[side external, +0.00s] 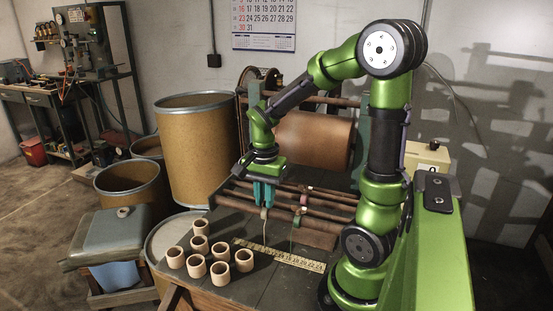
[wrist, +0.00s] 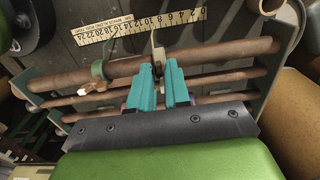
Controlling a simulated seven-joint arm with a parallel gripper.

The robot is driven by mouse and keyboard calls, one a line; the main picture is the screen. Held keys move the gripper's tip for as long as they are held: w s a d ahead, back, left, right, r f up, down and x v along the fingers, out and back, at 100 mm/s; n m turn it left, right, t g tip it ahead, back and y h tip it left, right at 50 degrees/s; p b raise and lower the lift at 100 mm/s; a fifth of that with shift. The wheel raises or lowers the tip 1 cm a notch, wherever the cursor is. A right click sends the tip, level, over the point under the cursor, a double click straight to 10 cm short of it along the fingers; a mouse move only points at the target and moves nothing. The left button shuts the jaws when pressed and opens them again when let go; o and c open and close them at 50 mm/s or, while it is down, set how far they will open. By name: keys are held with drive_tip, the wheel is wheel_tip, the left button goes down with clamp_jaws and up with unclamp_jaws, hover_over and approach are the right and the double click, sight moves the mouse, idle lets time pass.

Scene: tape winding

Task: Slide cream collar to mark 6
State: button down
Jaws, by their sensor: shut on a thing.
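The cream collar (wrist: 157,55) sits on the front rod (wrist: 210,52) in the wrist view, its thin pointer reaching toward the numbered scale (wrist: 140,25). The pointer tip appears near the 8, but I cannot read it exactly. My gripper's teal fingers (wrist: 159,88) are shut on the collar, partly hiding it. In the side view my gripper (side external: 263,198) reaches down to the rods, with the cream collar (side external: 264,213) just below its fingertips. A green collar (wrist: 102,70) is on the same rod, to the left in the wrist view.
Red-pink collars (side external: 304,199) are on the rods behind. The yellow scale (side external: 280,256) lies on the bench in front of the rods. Several wooden rings (side external: 220,251) stand at the bench's left. A large brown roll (side external: 315,140) is behind the rods.

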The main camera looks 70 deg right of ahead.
sight(253, 207)
drive_tip(key=shift+w, duration=0.2)
drive_tip(key=shift+w, duration=1.5)
drive_tip(key=c, duration=1)
unclamp_jaws()
drive_tip(key=shift+r, duration=0.15)
wheel_tip(253, 207, up, 17)
drive_tip(key=shift+f, duration=0.15)
